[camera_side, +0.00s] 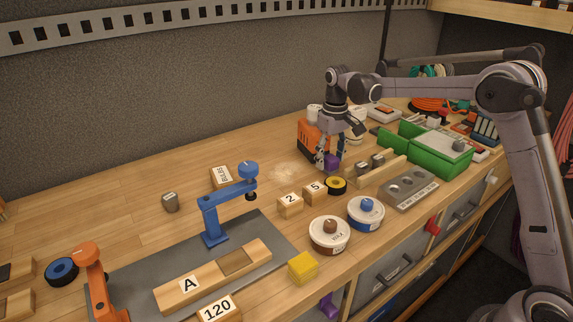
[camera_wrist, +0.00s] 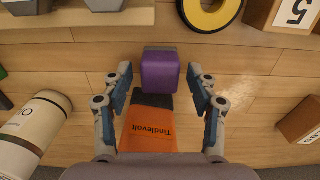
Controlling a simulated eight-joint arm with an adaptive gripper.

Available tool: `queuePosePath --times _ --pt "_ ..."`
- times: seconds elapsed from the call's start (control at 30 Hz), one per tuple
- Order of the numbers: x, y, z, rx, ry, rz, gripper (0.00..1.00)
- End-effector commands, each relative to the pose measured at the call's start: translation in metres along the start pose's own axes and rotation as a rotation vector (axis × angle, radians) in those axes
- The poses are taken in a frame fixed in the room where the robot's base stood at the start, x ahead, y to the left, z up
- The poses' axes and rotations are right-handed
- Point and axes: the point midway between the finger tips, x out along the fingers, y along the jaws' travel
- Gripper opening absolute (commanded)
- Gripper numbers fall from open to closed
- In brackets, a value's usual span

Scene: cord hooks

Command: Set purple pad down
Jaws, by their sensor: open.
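The purple pad (camera_side: 332,160) is a small block low between the fingers of my gripper (camera_side: 329,163), close to the bench top. In the wrist view the purple pad (camera_wrist: 161,71) lies at the fingertips, with a visible gap on each side. My gripper (camera_wrist: 160,82) is open, its fingers spread to the left and right of the pad. The fingers partly hide the pad in the side view, so I cannot tell exactly how its underside meets the bench.
An orange box (camera_side: 306,136) stands just behind my gripper. A yellow-black tape roll (camera_side: 337,185), the "5" block (camera_side: 315,189) and a wooden rail (camera_side: 380,174) are close by. Bare bench (camera_side: 130,222) lies to the left. A blue clamp arm (camera_side: 228,196) rises there.

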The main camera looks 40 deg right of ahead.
Motion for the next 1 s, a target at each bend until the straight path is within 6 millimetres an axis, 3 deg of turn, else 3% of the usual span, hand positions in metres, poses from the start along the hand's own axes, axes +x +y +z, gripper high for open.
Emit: queuePosePath --times 0.3,0.5,0.77,1.0 --pt "-0.061 0.000 0.000 0.000 0.000 0.000 0.59" --pt "-0.090 0.000 0.000 0.000 0.000 0.000 0.59" --pt "-0.108 -0.001 0.002 0.000 0.004 0.000 0.59" --pt "-0.125 -0.013 0.034 -0.002 0.086 0.009 0.59"
